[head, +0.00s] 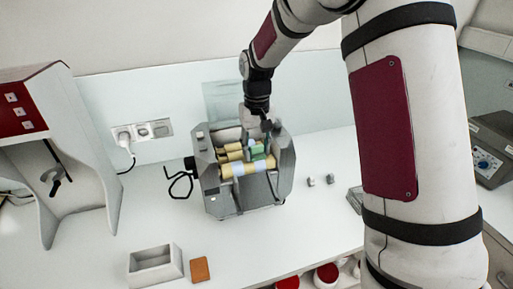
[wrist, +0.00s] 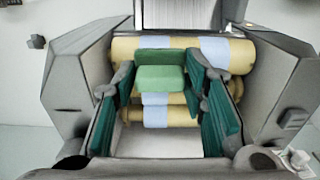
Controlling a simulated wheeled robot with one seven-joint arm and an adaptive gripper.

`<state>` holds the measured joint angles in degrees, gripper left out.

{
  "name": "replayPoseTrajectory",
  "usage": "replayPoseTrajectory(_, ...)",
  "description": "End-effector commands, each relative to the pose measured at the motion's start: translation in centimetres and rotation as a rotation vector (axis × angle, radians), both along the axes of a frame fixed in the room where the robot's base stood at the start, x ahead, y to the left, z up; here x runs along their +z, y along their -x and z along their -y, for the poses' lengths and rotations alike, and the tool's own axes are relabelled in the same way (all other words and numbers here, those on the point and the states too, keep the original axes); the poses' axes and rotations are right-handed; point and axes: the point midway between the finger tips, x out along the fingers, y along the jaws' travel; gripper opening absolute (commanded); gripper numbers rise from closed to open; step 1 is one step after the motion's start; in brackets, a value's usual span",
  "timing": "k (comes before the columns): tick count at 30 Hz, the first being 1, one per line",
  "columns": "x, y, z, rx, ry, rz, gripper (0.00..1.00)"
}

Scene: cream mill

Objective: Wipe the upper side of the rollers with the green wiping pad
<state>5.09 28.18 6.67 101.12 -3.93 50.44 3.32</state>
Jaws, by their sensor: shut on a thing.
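The mill (head: 283,160) is a grey machine with yellow rollers lying across its open top. The front roller (head: 236,169) shows in the head view; in the wrist view a roller (wrist: 126,49) lies across the top, with others lower down partly behind the pad. The rollers carry pale blue patches (wrist: 155,42). My gripper (wrist: 160,77) reaches into the mill from above and is shut on the green wiping pad (wrist: 160,80). The pad lies across between the fingertips, over the rollers. I cannot tell whether it touches them. The gripper hides part of the rollers in the head view.
Grey side walls of the mill (wrist: 70,75) flank the gripper closely. On the white bench lie an open grey box (head: 150,276), an orange-brown block (head: 200,269) and two small grey pieces (head: 310,181). A red-and-white stand (head: 82,150) is at left. A black cable curls beside the mill.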

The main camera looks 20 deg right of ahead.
Motion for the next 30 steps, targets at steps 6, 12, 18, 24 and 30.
replayPoseTrajectory(6,-0.3,0.0,0.0,0.000,0.000,0.000,0.00)
replayPoseTrajectory(12,-0.6,0.0,0.0,0.000,0.000,-0.001,0.00)
replayPoseTrajectory(18,-1.0,0.0,0.0,0.000,0.000,-0.001,0.00)
replayPoseTrajectory(24,-1.0,-0.5,0.0,0.000,0.000,0.001,0.00)
replayPoseTrajectory(30,-1.0,-2.3,0.0,0.000,0.000,0.001,0.00)
